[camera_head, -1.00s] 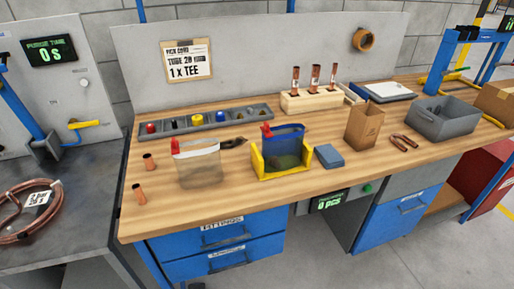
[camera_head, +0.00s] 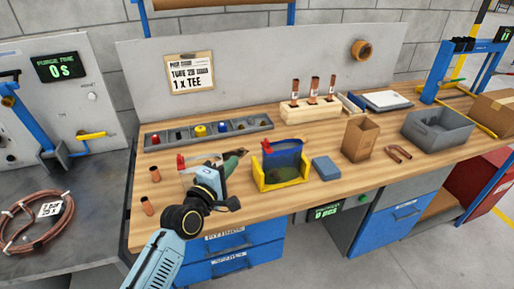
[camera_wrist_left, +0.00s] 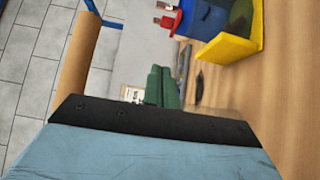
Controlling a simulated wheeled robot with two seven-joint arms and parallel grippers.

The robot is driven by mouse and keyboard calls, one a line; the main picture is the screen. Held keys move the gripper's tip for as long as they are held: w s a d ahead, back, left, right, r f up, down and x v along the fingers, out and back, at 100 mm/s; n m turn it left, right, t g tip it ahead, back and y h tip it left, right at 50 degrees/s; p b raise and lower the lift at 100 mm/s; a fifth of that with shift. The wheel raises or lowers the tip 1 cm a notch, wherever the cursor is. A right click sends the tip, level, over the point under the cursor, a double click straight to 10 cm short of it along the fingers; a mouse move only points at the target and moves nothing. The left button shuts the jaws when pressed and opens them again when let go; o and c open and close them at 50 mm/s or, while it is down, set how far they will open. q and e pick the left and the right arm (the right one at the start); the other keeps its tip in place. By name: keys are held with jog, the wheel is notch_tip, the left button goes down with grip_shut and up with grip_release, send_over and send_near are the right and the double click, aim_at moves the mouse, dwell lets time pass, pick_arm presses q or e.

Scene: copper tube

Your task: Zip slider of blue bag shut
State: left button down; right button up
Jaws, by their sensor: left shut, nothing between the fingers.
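The blue bag (camera_head: 285,147) stands upright in a yellow holder (camera_head: 262,183) on the workbench. Its red slider (camera_head: 266,146) sits at the left end of its top edge. In the left wrist view the blue bag (camera_wrist_left: 207,18) and red slider (camera_wrist_left: 170,21) show at the top, beside the yellow holder (camera_wrist_left: 232,47). My left gripper (camera_head: 238,156) is shut and empty, to the left of the blue bag and apart from it. Its green fingers also show in the left wrist view (camera_wrist_left: 161,85). My right gripper is not in view.
A clear bag with a red slider (camera_head: 181,161) stands left of the holder, mostly hidden by my left arm. A blue block (camera_head: 326,168) lies just right of the holder. A paper bag (camera_head: 360,138) stands farther right. A parts tray (camera_head: 210,133) lies behind.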

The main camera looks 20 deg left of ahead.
aim_at(267, 144)
pick_arm(q)
jog(key=w+d, duration=0.4)
jog(key=w, duration=0.5)
jog(key=shift+d, duration=0.3)
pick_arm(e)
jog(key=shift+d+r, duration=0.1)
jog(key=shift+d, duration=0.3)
